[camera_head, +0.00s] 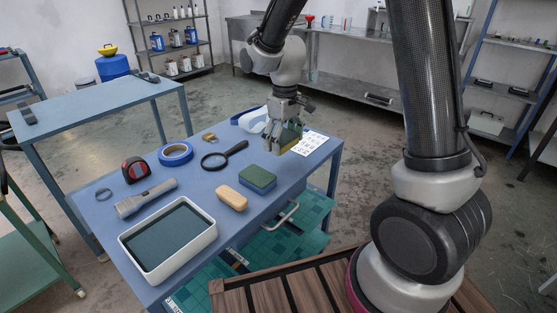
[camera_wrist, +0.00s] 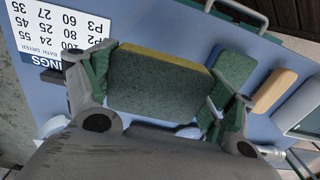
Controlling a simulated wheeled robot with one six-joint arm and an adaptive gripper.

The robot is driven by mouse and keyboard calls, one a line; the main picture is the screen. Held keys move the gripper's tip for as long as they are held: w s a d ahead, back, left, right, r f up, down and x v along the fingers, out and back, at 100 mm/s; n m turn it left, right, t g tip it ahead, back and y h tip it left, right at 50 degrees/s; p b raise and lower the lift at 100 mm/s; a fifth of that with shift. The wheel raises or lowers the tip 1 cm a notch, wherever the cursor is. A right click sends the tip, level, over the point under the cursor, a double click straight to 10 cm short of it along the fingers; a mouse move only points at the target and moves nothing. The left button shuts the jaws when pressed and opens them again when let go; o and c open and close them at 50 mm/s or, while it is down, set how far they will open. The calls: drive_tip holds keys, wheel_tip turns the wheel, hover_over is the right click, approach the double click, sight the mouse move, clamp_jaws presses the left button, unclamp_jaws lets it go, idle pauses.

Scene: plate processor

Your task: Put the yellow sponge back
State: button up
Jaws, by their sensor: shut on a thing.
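My gripper (camera_head: 284,140) is shut on the yellow sponge (camera_head: 290,135) above the far right end of the blue table (camera_head: 205,220). In the wrist view my gripper (camera_wrist: 157,92) has its green-padded fingers on two opposite ends of the sponge (camera_wrist: 155,85). The sponge shows a dark green scouring face and a thin yellow edge. It appears to be above the tabletop; I cannot tell how high. A second sponge (camera_head: 257,179), green on top and blue below, lies on the table; it also shows in the wrist view (camera_wrist: 234,74).
A tan block (camera_head: 231,197) and a white tray with dark contents (camera_head: 208,237) lie toward the near left. A magnifying glass (camera_head: 213,161), blue tape (camera_head: 176,154), tape measure (camera_head: 134,170) and flashlight (camera_head: 146,199) lie around. A printed sheet (camera_head: 314,142) lies beside my gripper.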

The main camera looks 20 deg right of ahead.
sight(284, 166)
wheel_tip(284, 166, down, 7)
drive_tip(key=shift+r, duration=0.1)
idle(0.4)
drive_tip(key=o, duration=1.1)
drive_tip(key=shift+c, duration=0.2)
